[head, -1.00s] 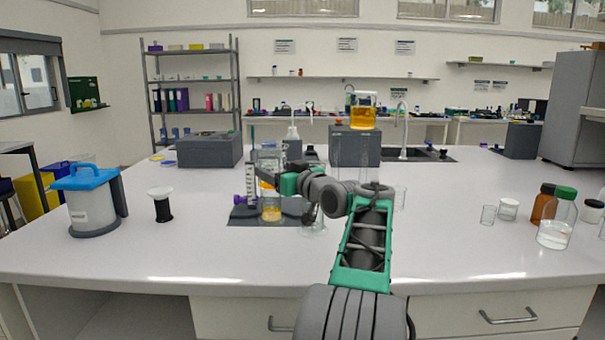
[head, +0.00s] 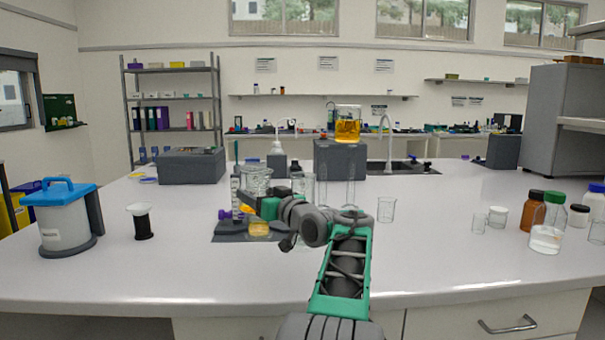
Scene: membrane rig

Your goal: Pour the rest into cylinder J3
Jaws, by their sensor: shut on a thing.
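My gripper (head: 262,207) is over the dark mat (head: 228,235) and shut on a glass vessel, mostly hidden by the fingers. Orange-yellow liquid (head: 247,208) shows at its left side; I cannot tell how far the vessel is tilted. Just below, a glass vessel with yellow liquid (head: 259,229) stands on the mat. A clear glass beaker (head: 257,178) shows behind the gripper. Tall clear glass cylinders (head: 350,192) stand behind my arm, their lower parts hidden. No label J3 is readable, so I cannot tell which cylinder it is.
A beaker of amber liquid (head: 347,128) stands on a grey box (head: 340,160). An empty beaker (head: 387,209) is right of my arm. A blue-lidded container (head: 66,220) and black-based funnel (head: 142,222) stand left. Bottles (head: 548,228) stand right. The front bench is mostly clear.

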